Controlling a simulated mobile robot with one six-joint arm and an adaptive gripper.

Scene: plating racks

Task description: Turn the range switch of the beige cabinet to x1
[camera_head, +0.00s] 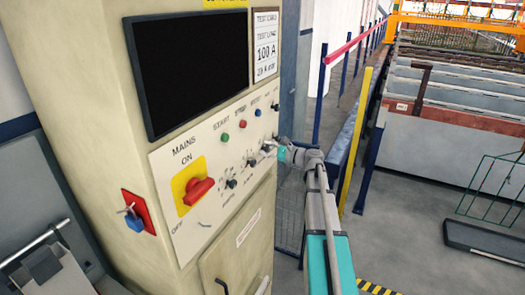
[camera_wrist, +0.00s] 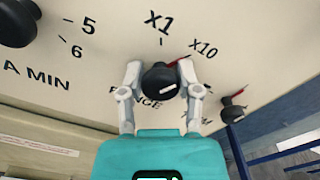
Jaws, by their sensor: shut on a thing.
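The beige cabinet (camera_head: 115,100) stands at the left in the head view, with a light control panel on its face. My gripper (camera_head: 272,149) reaches the panel's right part. In the wrist view, my gripper (camera_wrist: 161,76) has one finger on each side of the black range switch (camera_wrist: 158,84) and is shut on it. The labels x1 (camera_wrist: 158,22) and x10 (camera_wrist: 204,48) are printed above it. The switch's red pointer leans up and right, towards the x10 mark, away from x1. The RANGE label is partly hidden by the fingers.
A red MAINS switch (camera_head: 197,190) on a yellow plate and several small knobs share the panel. Another black knob (camera_wrist: 232,112) with a red pointer is close on the right. A blue post (camera_head: 320,95) and railing stand right of the cabinet.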

